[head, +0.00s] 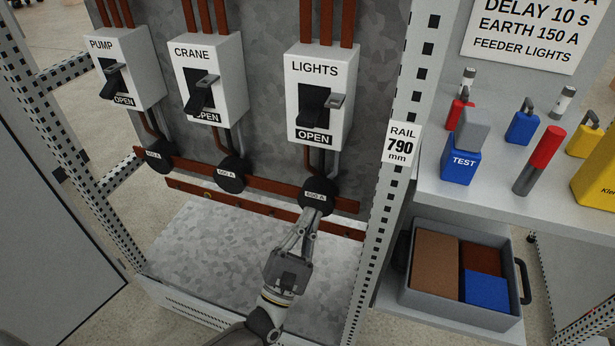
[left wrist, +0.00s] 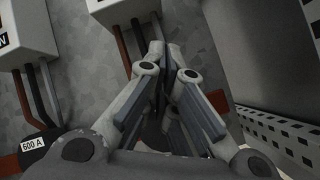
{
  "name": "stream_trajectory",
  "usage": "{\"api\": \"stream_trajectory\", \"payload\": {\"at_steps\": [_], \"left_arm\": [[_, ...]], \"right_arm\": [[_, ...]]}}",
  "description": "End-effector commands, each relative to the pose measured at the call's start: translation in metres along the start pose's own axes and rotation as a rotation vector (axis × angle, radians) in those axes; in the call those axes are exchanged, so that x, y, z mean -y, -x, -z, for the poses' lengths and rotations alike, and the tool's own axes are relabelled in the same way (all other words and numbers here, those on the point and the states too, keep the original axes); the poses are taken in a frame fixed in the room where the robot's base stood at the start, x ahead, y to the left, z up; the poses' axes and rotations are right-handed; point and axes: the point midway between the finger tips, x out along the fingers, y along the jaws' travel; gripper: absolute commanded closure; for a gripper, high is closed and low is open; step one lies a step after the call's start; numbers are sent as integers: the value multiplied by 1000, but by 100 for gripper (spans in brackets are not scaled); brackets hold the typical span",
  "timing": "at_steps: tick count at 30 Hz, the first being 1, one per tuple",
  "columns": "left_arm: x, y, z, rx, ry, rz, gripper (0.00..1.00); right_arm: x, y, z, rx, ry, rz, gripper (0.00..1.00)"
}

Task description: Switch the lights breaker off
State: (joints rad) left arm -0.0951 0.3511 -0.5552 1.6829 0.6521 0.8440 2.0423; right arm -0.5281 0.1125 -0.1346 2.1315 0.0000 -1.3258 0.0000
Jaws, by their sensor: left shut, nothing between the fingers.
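The lights breaker (head: 319,95) is a white box labelled LIGHTS on the right of the cabinet's back panel. Its black handle (head: 312,114) shows above a sign reading OPEN, with a grey tab beside it. My left gripper (head: 311,212) is shut and empty, below the breaker, in front of the round black 600 A part (head: 316,193). I cannot tell whether it touches that part. In the left wrist view the closed fingers (left wrist: 165,60) point up towards the bottom edge of a white box (left wrist: 125,8). My right gripper is not in view.
The crane breaker (head: 211,80) and pump breaker (head: 124,70) hang to the left. Brown busbars (head: 270,187) run below them. A perforated post (head: 390,180) stands right of my gripper. A shelf (head: 500,195) with a blue TEST block (head: 460,160) and a grey bin (head: 425,298) are further right.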

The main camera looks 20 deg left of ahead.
Motion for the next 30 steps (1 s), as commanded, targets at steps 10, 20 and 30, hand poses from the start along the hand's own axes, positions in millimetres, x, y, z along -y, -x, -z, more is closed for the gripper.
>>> {"api": "stream_trajectory", "payload": {"at_steps": [10,20,30], "left_arm": [[-38,3,-41,193,483,-188,100],[-52,-44,-51,200,493,-194,100],[-69,-102,-66,195,491,-191,100]], "right_arm": [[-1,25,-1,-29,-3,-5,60],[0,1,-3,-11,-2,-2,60],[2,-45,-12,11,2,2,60]]}}
